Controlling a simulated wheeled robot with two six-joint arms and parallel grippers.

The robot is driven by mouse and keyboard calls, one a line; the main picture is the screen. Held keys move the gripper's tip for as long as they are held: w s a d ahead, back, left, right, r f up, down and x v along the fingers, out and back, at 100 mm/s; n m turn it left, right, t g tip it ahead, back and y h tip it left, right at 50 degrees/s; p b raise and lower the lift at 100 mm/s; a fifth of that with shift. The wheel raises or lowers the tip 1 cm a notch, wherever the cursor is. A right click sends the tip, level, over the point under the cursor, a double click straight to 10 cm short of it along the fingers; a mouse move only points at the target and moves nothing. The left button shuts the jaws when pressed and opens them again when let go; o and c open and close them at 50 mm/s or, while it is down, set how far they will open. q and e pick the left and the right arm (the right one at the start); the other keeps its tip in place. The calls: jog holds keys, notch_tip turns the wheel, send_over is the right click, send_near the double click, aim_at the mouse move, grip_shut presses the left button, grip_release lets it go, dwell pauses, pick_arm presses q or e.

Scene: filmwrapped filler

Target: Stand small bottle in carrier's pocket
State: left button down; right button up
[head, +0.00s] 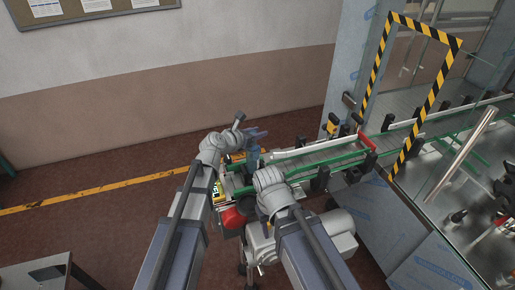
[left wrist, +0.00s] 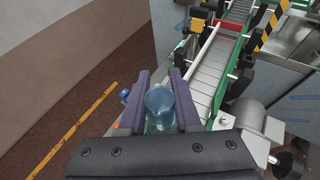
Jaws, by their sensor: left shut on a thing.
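My left gripper (head: 254,143) is above the near end of the conveyor in the head view. In the left wrist view its two dark fingers are shut on a translucent blue small bottle (left wrist: 160,106), which sits between them. My right arm's wrist (head: 270,183) is over the near side of the belt, and its fingers are hidden from the head camera. I cannot make out the carrier or its pockets; the arms cover the near end of the belt.
The conveyor (head: 320,157) with green side rails runs right, through a black-and-yellow striped frame (head: 376,70) into a glass-walled machine. A red bar (head: 367,141) crosses it. A grey motor (head: 335,232) is below.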

pick_arm(q)
jog(key=shift+f+b, duration=1.75)
jog(key=shift+f, duration=0.1)
jog(key=shift+f, duration=0.2)
jog(key=c, duration=0.6)
grip_release()
jog(key=shift+r, duration=0.1)
jog(key=p+v, duration=0.4)
jog(key=v, duration=0.8)
jog(key=shift+p, duration=0.35)
